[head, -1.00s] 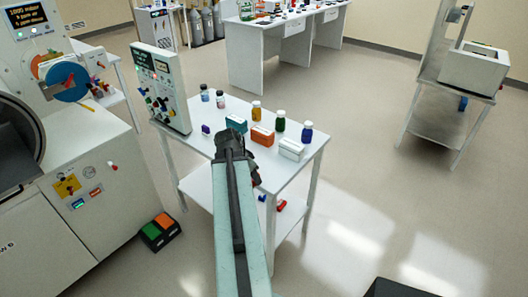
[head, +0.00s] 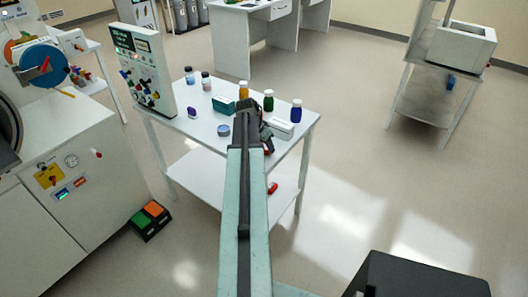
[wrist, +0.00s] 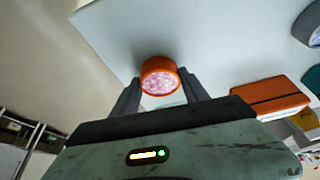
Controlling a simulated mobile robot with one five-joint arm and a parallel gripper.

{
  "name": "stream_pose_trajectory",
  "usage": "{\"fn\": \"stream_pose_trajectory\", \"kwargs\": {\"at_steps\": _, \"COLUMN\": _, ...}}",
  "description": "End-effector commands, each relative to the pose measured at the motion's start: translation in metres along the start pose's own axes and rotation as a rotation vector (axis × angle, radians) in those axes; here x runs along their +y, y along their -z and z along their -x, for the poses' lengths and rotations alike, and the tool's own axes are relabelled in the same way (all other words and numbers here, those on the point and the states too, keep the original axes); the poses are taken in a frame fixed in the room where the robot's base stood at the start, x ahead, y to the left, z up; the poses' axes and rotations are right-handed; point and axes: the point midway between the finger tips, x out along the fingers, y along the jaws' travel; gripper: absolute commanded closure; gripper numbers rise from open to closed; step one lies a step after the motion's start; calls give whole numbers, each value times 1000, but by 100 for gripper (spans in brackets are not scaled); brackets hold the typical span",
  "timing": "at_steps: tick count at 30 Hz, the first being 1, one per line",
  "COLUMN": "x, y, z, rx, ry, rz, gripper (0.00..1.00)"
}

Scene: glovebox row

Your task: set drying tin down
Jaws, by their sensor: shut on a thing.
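My gripper (wrist: 160,95) is shut on an orange tin (wrist: 148,66), which holds pinkish white grains. In the wrist view the tin sits between both fingertips, over or on the pale table top (wrist: 220,45); I cannot tell whether it touches. In the head view my gripper (head: 247,104) is over the right part of the small white table (head: 180,125), and the held tin is hidden by my arm. A second, blue-grey tin (head: 224,130) stands on the table left of my gripper; its edge also shows in the wrist view (wrist: 310,28).
An orange box (wrist: 270,99) lies close right of the held tin in the wrist view. A teal box (head: 223,104), a white box (head: 280,129), several bottles (head: 296,111) and a purple item (head: 192,112) stand around. A control panel (head: 143,70) stands at the left.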

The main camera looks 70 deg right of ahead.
Motion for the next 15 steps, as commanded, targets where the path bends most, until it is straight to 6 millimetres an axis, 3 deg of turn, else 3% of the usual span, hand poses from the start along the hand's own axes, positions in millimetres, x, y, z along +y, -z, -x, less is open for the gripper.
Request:
{"fn": "stream_pose_trajectory", "kwargs": {"at_steps": 10, "x": 0, "y": -3, "z": -5, "rx": 0, "ry": 0, "rz": 0, "gripper": 90}}
{"fn": "stream_pose_trajectory", "kwargs": {"at_steps": 11, "x": 0, "y": -2, "z": -4, "rx": 0, "ry": 0, "rz": 0, "gripper": 42}}
{"fn": "stream_pose_trajectory", "kwargs": {"at_steps": 12, "x": 0, "y": -2, "z": -4, "rx": 0, "ry": 0, "rz": 0, "gripper": 31}}
{"fn": "stream_pose_trajectory", "kwargs": {"at_steps": 13, "x": 0, "y": -2, "z": -4, "rx": 0, "ry": 0, "rz": 0, "gripper": 26}}
{"fn": "stream_pose_trajectory", "kwargs": {"at_steps": 15, "x": 0, "y": -2, "z": -4, "rx": 0, "ry": 0, "rz": 0, "gripper": 26}}
